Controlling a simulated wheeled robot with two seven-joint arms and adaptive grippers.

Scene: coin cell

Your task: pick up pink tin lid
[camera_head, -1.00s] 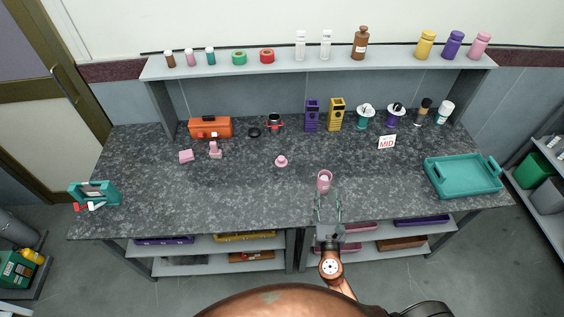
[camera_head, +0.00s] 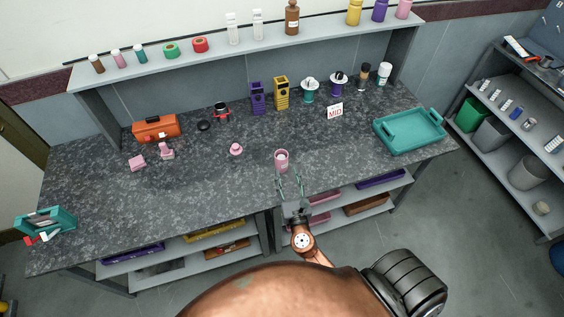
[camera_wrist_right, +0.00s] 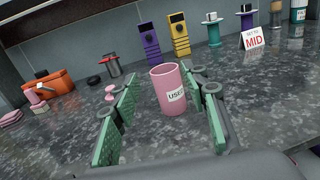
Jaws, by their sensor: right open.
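The pink tin lid (camera_head: 236,149), a small round disc with a knob, lies on the dark speckled worktop left of the open pink tin (camera_head: 281,161). In the right wrist view the lid (camera_wrist_right: 110,93) shows partly behind the left finger, and the tin (camera_wrist_right: 170,91), with a "USED" label, stands upright beyond the fingers. My right gripper (camera_head: 289,182) is open and empty at the worktop's front edge, just in front of the tin. Its two green-padded fingers (camera_wrist_right: 162,108) are spread wide in the right wrist view. My left gripper is not in view.
Pink blocks (camera_head: 138,163) and an orange toolbox (camera_head: 156,128) are at the left. Purple (camera_head: 257,98) and yellow (camera_head: 281,93) holders stand behind, with a "MID" sign (camera_head: 335,111). A teal tray (camera_head: 409,131) is at the right. The worktop between lid and tin is clear.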

